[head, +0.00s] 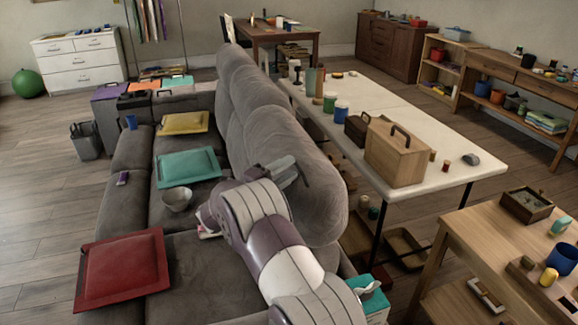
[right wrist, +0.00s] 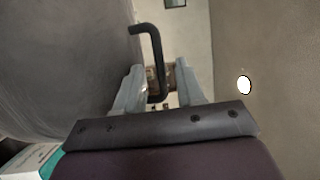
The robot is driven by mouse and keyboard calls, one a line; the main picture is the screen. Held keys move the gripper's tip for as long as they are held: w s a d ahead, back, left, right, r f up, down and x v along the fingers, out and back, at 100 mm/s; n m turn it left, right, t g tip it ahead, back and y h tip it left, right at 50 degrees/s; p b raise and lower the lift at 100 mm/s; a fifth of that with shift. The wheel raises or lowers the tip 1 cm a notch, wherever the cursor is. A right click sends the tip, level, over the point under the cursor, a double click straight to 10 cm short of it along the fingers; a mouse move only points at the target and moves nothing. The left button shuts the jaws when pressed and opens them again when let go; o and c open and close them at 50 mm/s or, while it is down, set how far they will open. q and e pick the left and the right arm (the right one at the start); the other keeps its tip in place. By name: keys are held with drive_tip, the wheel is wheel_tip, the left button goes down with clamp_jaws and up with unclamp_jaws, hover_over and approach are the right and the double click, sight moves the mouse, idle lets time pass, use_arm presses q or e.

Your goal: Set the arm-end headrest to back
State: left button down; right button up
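The grey sofa (head: 205,245) has a tall back with several headrest sections; the nearest headrest (head: 318,195) rises upright beside my right arm. My right gripper (head: 288,168) is at the upper face of this near section. In the right wrist view its two fingers (right wrist: 158,88) are apart. A bent black handle (right wrist: 148,30) reaches down between them; I cannot tell whether either finger touches it. Grey sofa fabric (right wrist: 60,65) fills the left of that view. My arm hides part of the seat and the lower back. My left gripper is not in view.
A red cushion (head: 122,268), a bowl (head: 177,199), a teal cushion (head: 188,167) and a yellow cushion (head: 183,123) lie on the sofa. Behind its back stands a white table (head: 430,130) with a wooden box (head: 397,155). A wooden table (head: 480,240) is at right.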

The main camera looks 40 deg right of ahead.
sight(329, 162)
drive_tip(key=shift+w+d, duration=0.1)
drive_tip(key=shift+d, duration=0.65)
clamp_jaws()
drive_tip(key=shift+d+r, duration=0.15)
drive_tip(key=shift+r, duration=0.05)
drive_tip(key=d+y, duration=0.1)
drive_tip(key=s+d+y+p, duration=0.1)
drive_tip(key=d+r+m, duration=0.1)
drive_tip(key=shift+s+y+p, duration=0.2)
drive_tip(key=shift+y+p, duration=0.15)
drive_tip(key=shift+y, duration=0.05)
drive_tip(key=d, duration=0.1)
drive_tip(key=s+d+y, duration=0.1)
drive_tip(key=d, duration=0.1)
drive_tip(key=d+f+y+p, duration=0.1)
drive_tip(key=d, duration=0.1)
drive_tip(key=shift+s+m, duration=0.3)
drive_tip(key=shift+m, duration=0.1)
drive_tip(key=shift+d+f, duration=0.1)
drive_tip(key=shift+d, duration=0.15)
drive_tip(key=shift+a, duration=0.1)
drive_tip(key=shift+c, duration=1.2)
unclamp_jaws()
drive_tip(key=shift+f, duration=0.1)
drive_tip(key=shift+o, duration=1.2)
drive_tip(key=shift+d, duration=0.25)
drive_tip(key=shift+a, duration=0.1)
